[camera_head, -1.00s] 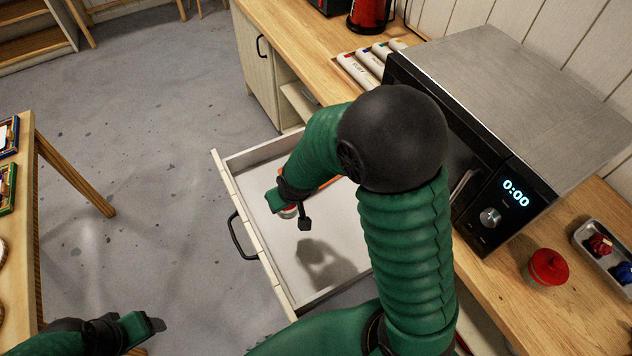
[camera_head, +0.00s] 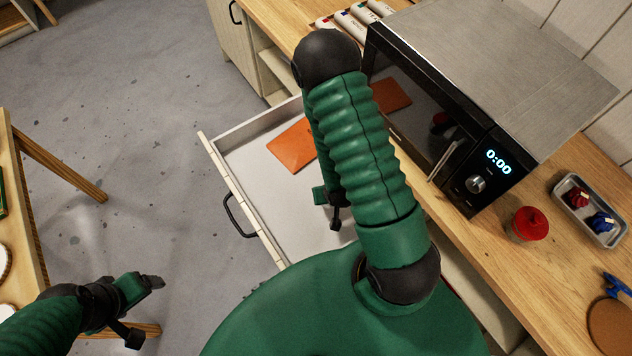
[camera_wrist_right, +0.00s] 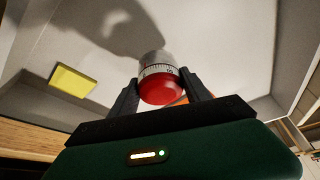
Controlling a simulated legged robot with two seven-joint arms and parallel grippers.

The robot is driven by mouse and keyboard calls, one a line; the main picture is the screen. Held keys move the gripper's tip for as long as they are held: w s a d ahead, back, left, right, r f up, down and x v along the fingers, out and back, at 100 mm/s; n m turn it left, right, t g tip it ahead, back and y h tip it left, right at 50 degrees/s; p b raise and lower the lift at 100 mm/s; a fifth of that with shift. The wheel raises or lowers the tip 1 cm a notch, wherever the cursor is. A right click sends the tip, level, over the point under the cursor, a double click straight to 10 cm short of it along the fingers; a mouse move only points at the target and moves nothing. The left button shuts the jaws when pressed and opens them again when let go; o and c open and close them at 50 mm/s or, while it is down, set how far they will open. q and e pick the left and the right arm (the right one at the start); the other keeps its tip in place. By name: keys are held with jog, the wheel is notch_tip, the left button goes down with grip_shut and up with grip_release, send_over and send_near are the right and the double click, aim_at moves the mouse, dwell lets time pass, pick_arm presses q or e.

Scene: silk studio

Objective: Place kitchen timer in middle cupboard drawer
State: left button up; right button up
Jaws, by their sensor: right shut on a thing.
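The kitchen timer (camera_wrist_right: 160,84), red with a silver dial ring, sits between the two black fingers of my right gripper (camera_wrist_right: 159,79) in the right wrist view. The gripper is shut on it. The cupboard drawer (camera_head: 247,130) is pulled out, white inside with a black handle (camera_head: 238,216). My right gripper (camera_head: 321,196) is over the drawer in the head view, where the timer is hidden. A shadow falls on the drawer floor; the exact height above it is unclear. My left gripper (camera_head: 151,283) is at the lower left, away from the drawer; its finger gap cannot be made out.
An orange flat item (camera_head: 292,146) lies in the drawer's far part. A yellow block (camera_wrist_right: 72,81) shows in the right wrist view. A microwave (camera_head: 480,70), a red-topped jar (camera_head: 529,224) and a metal tray (camera_head: 600,232) stand on the counter. A wooden table (camera_head: 30,220) is at left.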

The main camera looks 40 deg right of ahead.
jog(key=w+b, duration=0.2)
jog(key=w+d+f+b, duration=0.1)
jog(key=shift+w+f, duration=0.1)
jog(key=shift+w, duration=0.05)
jog(key=shift+w+d+r+p, duration=0.1)
jog(key=shift+w+r+p, duration=0.55)
jog(key=shift+w+p, duration=0.15)
jog(key=w, duration=0.2)
jog(key=shift+w+d+f, duration=0.15)
jog(key=shift+w, duration=0.25)
jog(key=x, duration=0.3)
jog(key=shift+s+f+p, duration=0.25)
jog(key=shift+f+p, duration=0.05)
jog(key=shift+f, duration=0.2)
jog(key=o, duration=1.4)
pick_arm(q)
notch_tip(320, 180, down, 2)
jog(key=shift+s+a+f, duration=0.15)
jog(key=shift+f, duration=0.05)
pick_arm(e)
jog(key=shift+o, duration=0.7)
